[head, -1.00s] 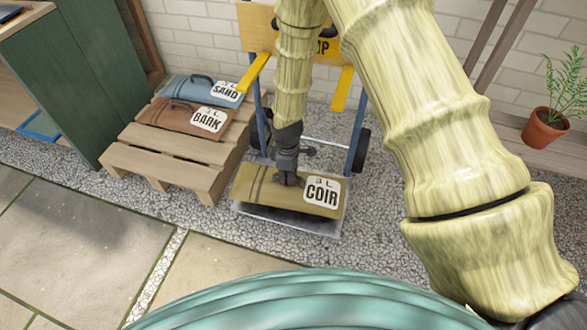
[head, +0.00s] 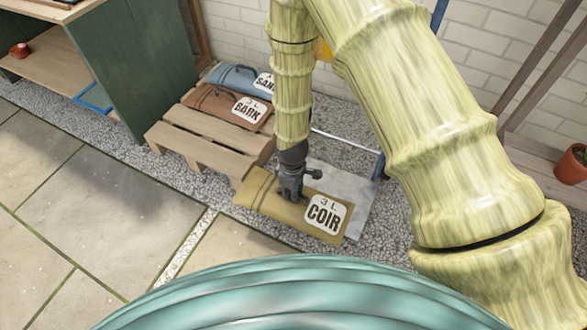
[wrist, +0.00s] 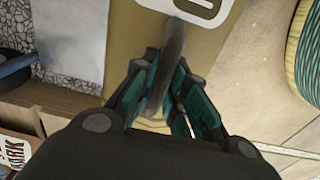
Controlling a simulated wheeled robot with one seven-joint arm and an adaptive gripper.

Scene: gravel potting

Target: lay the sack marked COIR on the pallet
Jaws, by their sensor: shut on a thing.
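The tan COIR sack (head: 268,203) hangs under my gripper (head: 291,190), in front of the hand truck's plate and right of the pallet. My gripper is shut on the sack's dark handle; the wrist view shows the handle (wrist: 172,62) between the gripper's fingers (wrist: 165,100) and part of the sack (wrist: 125,45) beyond. The wooden pallet (head: 195,142) lies to the left, with its near slats bare. The sack's left end overlaps the pallet's near right corner in the head view; I cannot tell whether they touch.
The BARK sack (head: 215,103) and SAND sack (head: 235,78) lie on the pallet's far part. The hand truck's grey plate (head: 350,185) is behind the COIR sack. A green cabinet (head: 145,60) stands left of the pallet. A potted plant (head: 572,165) is at right. Paving at front left is clear.

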